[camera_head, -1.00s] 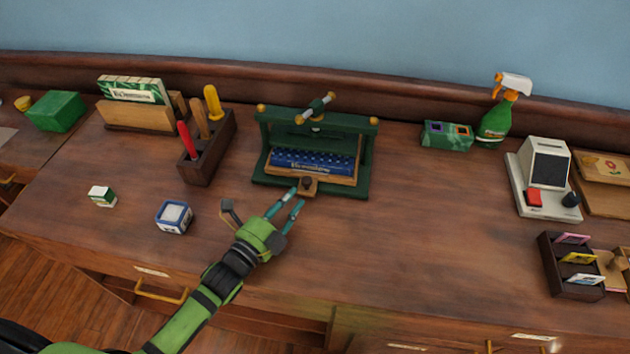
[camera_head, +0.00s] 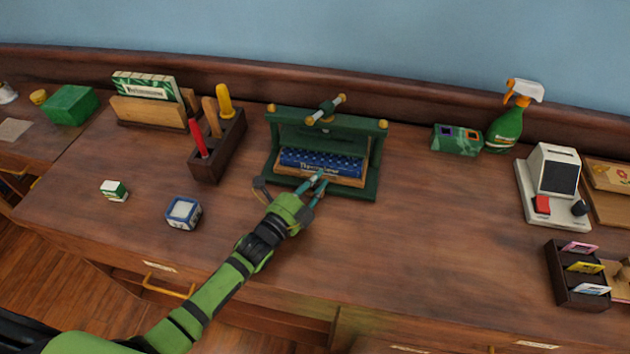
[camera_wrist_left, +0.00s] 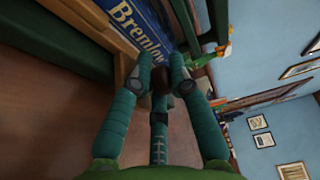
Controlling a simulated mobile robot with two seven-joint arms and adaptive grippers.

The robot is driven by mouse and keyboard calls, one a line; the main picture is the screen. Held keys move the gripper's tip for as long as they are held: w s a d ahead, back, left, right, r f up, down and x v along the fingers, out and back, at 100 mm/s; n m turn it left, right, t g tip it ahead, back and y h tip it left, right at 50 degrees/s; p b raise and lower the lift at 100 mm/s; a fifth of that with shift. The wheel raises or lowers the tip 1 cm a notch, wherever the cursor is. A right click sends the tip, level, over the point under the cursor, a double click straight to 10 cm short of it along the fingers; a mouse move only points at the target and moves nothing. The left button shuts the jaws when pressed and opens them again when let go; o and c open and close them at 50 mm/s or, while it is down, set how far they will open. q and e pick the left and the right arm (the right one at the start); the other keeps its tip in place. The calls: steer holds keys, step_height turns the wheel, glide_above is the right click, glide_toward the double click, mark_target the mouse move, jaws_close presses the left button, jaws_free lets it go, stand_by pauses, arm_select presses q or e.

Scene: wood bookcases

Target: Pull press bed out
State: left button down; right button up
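The green press (camera_head: 376,166) stands at the back middle of the desk. The bed's front knob is hidden by my fingers in the head view; the left wrist view shows the small dark knob (camera_wrist_left: 160,84) between my fingertips. My left gripper (camera_head: 324,178) is at the bed's front, its fingertips closed in on both sides of the knob; it also shows in the left wrist view (camera_wrist_left: 162,72). My right gripper is not in view.
A dark tool holder (camera_head: 217,150) stands left of the press. A blue-white cube (camera_head: 183,213) and a small green-white box (camera_head: 114,190) lie front left. A green carton (camera_head: 457,139) and spray bottle (camera_head: 505,130) stand right.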

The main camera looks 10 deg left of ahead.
arm_select(q)
steer(key=shift+r, duration=0.1)
steer(key=shift+s+p, duration=0.35)
steer(key=shift+s, duration=0.15)
steer(key=s+p, duration=0.4)
steer(key=s, duration=1.2)
steer(key=shift+s+p, duration=0.15)
steer(key=shift+p, duration=0.15)
steer(key=shift+s, duration=0.75)
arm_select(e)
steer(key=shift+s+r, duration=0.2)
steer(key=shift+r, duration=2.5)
arm_select(q)
steer(key=c, duration=1.5)
jaws_free()
steer(key=shift+o, duration=0.2)
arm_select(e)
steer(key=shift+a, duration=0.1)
arm_select(q)
steer(key=shift+s, duration=0.15)
